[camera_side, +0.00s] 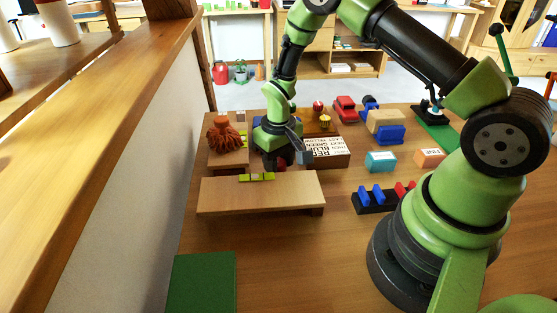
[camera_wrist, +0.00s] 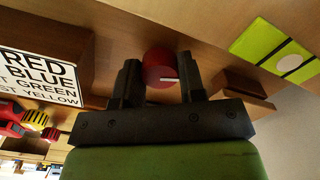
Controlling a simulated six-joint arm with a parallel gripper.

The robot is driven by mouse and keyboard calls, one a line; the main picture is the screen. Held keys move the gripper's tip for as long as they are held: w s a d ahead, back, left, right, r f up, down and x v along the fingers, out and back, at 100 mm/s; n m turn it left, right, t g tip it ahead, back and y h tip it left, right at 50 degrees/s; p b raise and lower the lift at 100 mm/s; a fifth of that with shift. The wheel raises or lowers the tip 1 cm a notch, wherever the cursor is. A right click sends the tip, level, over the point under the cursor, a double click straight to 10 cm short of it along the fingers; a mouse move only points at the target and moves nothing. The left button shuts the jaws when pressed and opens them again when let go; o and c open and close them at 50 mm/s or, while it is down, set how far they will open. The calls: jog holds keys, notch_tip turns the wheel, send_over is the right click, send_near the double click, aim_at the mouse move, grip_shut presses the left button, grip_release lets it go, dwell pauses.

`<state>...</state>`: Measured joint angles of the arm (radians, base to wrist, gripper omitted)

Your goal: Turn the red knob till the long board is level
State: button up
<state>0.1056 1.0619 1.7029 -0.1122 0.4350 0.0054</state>
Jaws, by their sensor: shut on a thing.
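The red knob (camera_wrist: 160,68) with a white mark sits between the two dark fingers of my gripper (camera_wrist: 160,80) in the wrist view. My gripper is shut on it. In the side view my gripper (camera_side: 286,157) is low behind the long board (camera_side: 225,195) and mostly hides the knob. The long board is pale wood, with a lime-green level (camera_side: 257,177) on its top. The level shows a pale round spot near its middle in the wrist view (camera_wrist: 289,63). I cannot tell exactly whether the board is level.
A wooden box with a lettered label (camera_side: 327,147) stands right of my gripper. A brown tufted object (camera_side: 223,135) is at the left. A black rack with blue and red pieces (camera_side: 375,198) and coloured blocks lie to the right. A green mat (camera_side: 204,282) is at the front left.

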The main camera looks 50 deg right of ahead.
aim_at(279, 162)
jog(key=n, duration=0.4)
jog(key=o, duration=0.9)
jog(key=shift+o, duration=0.2)
notch_tip(279, 162, up, 10)
